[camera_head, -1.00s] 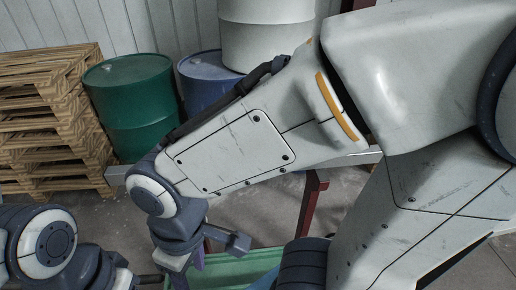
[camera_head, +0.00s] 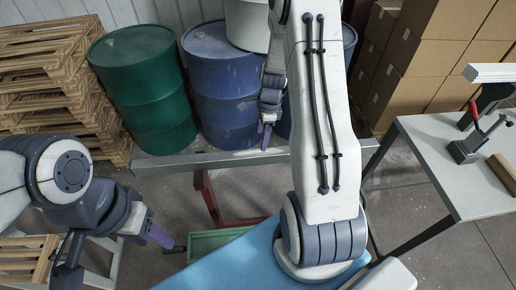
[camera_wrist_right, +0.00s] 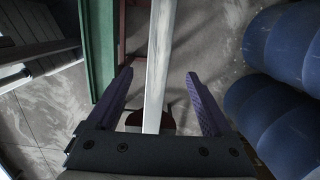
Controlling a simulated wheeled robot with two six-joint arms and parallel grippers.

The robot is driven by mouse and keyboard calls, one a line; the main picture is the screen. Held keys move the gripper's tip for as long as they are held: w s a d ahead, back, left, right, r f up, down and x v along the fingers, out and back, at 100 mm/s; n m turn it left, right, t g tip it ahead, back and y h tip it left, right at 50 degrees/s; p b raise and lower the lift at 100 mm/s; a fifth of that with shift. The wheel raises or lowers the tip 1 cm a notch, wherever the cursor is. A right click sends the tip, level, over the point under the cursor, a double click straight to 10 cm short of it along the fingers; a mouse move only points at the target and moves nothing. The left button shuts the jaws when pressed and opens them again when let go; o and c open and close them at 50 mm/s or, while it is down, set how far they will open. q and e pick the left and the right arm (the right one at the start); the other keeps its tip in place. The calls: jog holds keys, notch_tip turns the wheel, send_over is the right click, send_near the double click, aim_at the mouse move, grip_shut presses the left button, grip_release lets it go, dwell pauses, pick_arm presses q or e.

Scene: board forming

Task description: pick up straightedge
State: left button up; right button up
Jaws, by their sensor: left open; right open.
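A long pale metal bar, which looks like the straightedge (camera_head: 225,159), lies level across the middle of the head view, on a dark red stand. In the right wrist view, the pale bar (camera_wrist_right: 159,62) runs lengthwise between the two purple fingers. My right gripper (camera_head: 266,133) is open above the bar, pointing down; in the wrist view (camera_wrist_right: 159,74) its fingers sit on either side of it, with no contact visible. My left gripper (camera_head: 160,240) is at the lower left, open and empty, apart from the bar. My right arm hides part of the bar.
Green (camera_head: 146,90) and blue (camera_head: 222,85) drums stand close behind the bar. Pallets (camera_head: 50,85) are at the left and cartons (camera_head: 425,55) at the back right. A table (camera_head: 440,150) with a red-handled clamp (camera_head: 470,145) stands right. A blue surface (camera_head: 225,268) is in front.

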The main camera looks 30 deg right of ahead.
aim_at(259, 152)
notch_tip(259, 152, down, 5)
jog(key=shift+a+r, duration=0.1)
jog(key=shift+a+f+p, duration=0.1)
jog(key=shift+f+p, duration=0.4)
jog(key=shift+f, duration=0.05)
jog(key=f, duration=0.4)
jog(key=shift+w+a+f+p, duration=0.15)
jog(key=shift+a+f+p, duration=0.05)
jog(key=shift+a+p, duration=0.15)
grip_shut()
jog(key=shift+w+r, duration=0.1)
jog(key=shift+r, duration=0.05)
dwell(0.6)
